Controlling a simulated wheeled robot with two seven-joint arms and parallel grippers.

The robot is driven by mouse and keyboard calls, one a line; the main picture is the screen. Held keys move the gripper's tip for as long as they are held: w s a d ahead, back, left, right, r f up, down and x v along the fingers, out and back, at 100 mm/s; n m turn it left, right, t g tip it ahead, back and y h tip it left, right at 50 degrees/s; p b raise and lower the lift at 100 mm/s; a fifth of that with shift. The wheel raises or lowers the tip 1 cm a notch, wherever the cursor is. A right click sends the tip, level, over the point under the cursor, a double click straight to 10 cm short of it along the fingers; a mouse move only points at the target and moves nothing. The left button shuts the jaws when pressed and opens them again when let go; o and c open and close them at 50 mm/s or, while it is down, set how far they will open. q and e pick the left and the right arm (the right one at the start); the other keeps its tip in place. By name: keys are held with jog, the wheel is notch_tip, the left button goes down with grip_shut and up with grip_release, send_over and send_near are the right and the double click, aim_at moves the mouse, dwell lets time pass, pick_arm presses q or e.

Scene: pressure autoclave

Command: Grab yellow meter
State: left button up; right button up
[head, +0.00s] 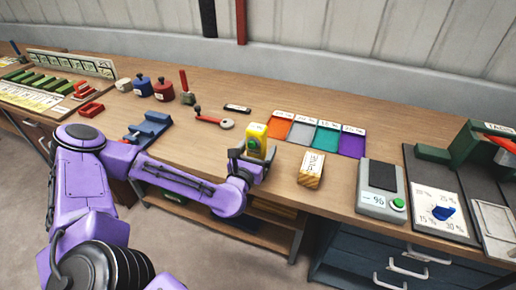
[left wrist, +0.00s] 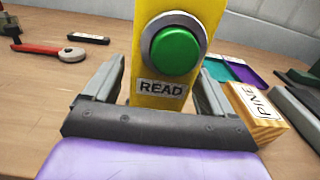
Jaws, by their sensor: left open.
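The yellow meter (head: 256,132) stands upright on the wooden bench near its front edge. In the left wrist view the yellow meter (left wrist: 160,100) fills the middle, with a green round button and a label "READ" facing me. My left gripper (head: 254,154) is open at the meter's front. In the left wrist view its fingers (left wrist: 159,82) lie one on each side of the meter's lower part, with a visible gap at the left. Whether either finger touches it is not clear. My right gripper is not in view.
A wooden block labelled "PINE" (head: 311,168) stands close to the right of the meter. Coloured trays (head: 327,135) lie behind it. A red-handled tool (head: 212,119) and a blue vise-like part (head: 149,127) are to the left. A grey scale (head: 381,190) is further right.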

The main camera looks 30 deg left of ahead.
pick_arm(q)
jog(key=shift+w+a, duration=0.2)
jog(key=shift+w, duration=0.45)
jog(key=shift+w+f, duration=0.15)
jog(key=shift+w, duration=0.25)
jog(key=shift+s, duration=0.1)
jog(key=c, duration=1.2)
